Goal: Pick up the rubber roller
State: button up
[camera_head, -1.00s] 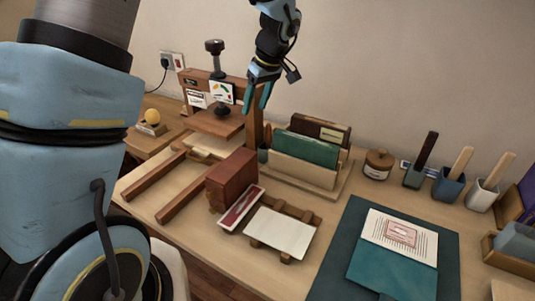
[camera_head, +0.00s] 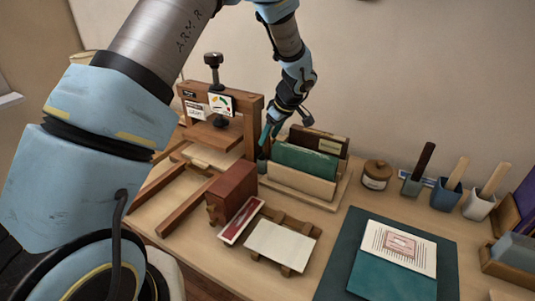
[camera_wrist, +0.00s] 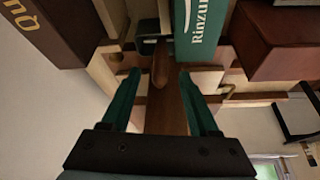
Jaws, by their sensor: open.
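The rubber roller shows in the wrist view as a small dark head (camera_wrist: 148,28) with a wooden handle (camera_wrist: 161,66) pointing toward me. In the head view a small dark shape, probably the roller (camera_head: 262,166), stands by the press post, left of the book rack; much of it is hidden. My gripper (camera_head: 267,134) is open, pointing down above that spot. In the wrist view its two green fingers (camera_wrist: 160,77) lie to either side of the handle, with gaps on both sides. I cannot tell how far the handle is below the fingertips.
The wooden press (camera_head: 251,105) stands close on the left. A rack (camera_head: 300,183) holds a green book (camera_head: 305,162) and a brown book close on the right. A red-brown block (camera_head: 235,181) is in front. A jar (camera_head: 377,175) and several handled holders stand farther right.

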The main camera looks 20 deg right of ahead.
aim_at(267, 152)
jog(key=shift+x, duration=1.15)
grip_shut()
